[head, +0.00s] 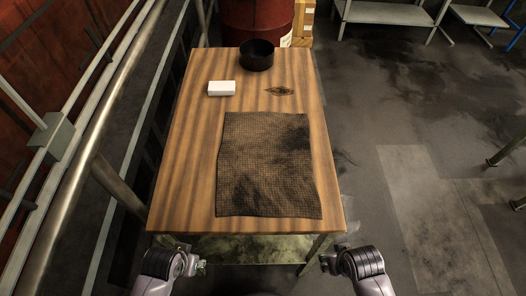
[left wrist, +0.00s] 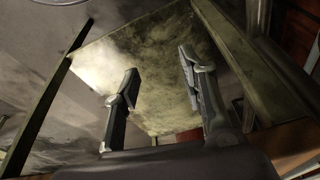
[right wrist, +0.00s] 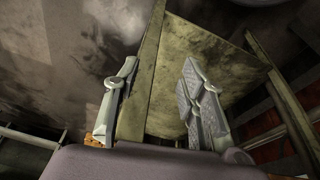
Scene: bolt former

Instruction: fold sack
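The sack (head: 265,165) is a dark brown, checked cloth with black stains. It lies flat and spread out on the wooden table (head: 190,165), on the part nearer me. My left gripper (head: 200,266) is below the table's front edge at the left, apart from the sack. In the left wrist view its two fingers (left wrist: 158,92) are spread with nothing between them. My right gripper (head: 328,263) is below the front edge at the right, also apart from the sack. In the right wrist view its fingers (right wrist: 160,88) are spread and empty. Neither wrist view shows the sack.
A black bowl (head: 257,56) stands at the table's far edge. A white block (head: 222,88) and a small dark, flat item or mark (head: 279,91) are beyond the sack. A red barrel (head: 255,22) stands behind the table. Metal rails (head: 75,150) run along the left; floor is open at right.

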